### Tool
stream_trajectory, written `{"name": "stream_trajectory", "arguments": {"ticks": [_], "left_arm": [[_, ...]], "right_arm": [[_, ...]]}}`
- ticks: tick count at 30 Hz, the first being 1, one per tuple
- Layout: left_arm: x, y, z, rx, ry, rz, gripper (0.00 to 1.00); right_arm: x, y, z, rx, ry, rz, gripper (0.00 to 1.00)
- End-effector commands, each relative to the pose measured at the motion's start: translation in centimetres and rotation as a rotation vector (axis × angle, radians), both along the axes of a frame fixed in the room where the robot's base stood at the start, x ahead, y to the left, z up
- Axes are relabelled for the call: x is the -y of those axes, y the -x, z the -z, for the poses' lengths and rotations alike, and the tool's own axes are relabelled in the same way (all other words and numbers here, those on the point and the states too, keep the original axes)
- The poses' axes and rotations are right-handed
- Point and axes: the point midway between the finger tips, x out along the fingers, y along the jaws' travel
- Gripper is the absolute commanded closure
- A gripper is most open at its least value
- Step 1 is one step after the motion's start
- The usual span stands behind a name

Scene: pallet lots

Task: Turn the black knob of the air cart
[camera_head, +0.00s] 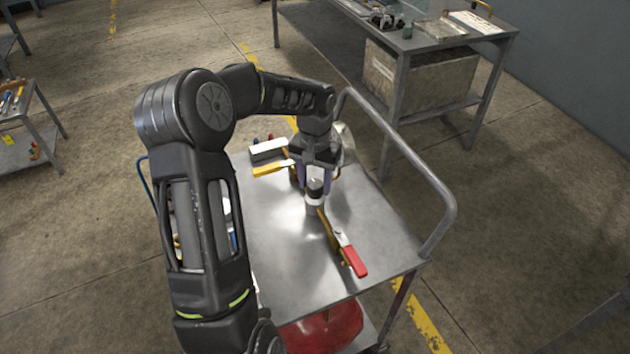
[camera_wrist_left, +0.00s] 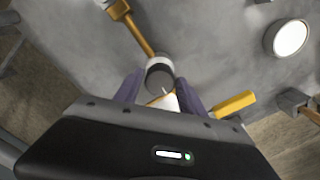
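The air cart (camera_head: 280,260) is a grey metal cart with a bent tube rail on its right side. The black knob (camera_head: 315,186) stands on its top, above a pale collar. In the left wrist view the black knob (camera_wrist_left: 160,75) lies between the fingertips, at the end of a brass-coloured stem. My left gripper (camera_head: 315,182) reaches down from above, its two purple fingers on either side of the knob. In the wrist view my left gripper (camera_wrist_left: 159,82) is open, with narrow gaps visible beside the knob. I cannot tell how deep the fingers reach. My right gripper is not in view.
A red-handled valve (camera_head: 350,257) lies toward the near edge of the cart top. A yellow handle (camera_head: 272,168) is left of my gripper. A red tank (camera_head: 325,328) sits below. A workbench (camera_head: 440,38) stands behind; a low shelf (camera_head: 25,140) stands left.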

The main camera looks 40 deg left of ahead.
Motion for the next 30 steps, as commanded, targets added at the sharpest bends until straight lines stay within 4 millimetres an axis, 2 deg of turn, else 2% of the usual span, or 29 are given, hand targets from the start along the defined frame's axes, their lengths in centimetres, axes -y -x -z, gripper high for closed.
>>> {"name": "stream_trajectory", "arguments": {"ticks": [2, 17, 30], "left_arm": [[0.00, -0.01, -0.02, 0.000, 0.000, 0.000, 0.60], [-0.01, -0.01, -0.04, 0.000, 0.000, 0.000, 1.00], [0.00, -0.04, -0.05, 0.001, 0.000, 0.181, 1.00]], "right_arm": [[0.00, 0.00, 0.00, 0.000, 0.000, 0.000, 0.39], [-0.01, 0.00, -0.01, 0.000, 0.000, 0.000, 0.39], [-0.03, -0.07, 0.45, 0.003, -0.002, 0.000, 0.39]]}}
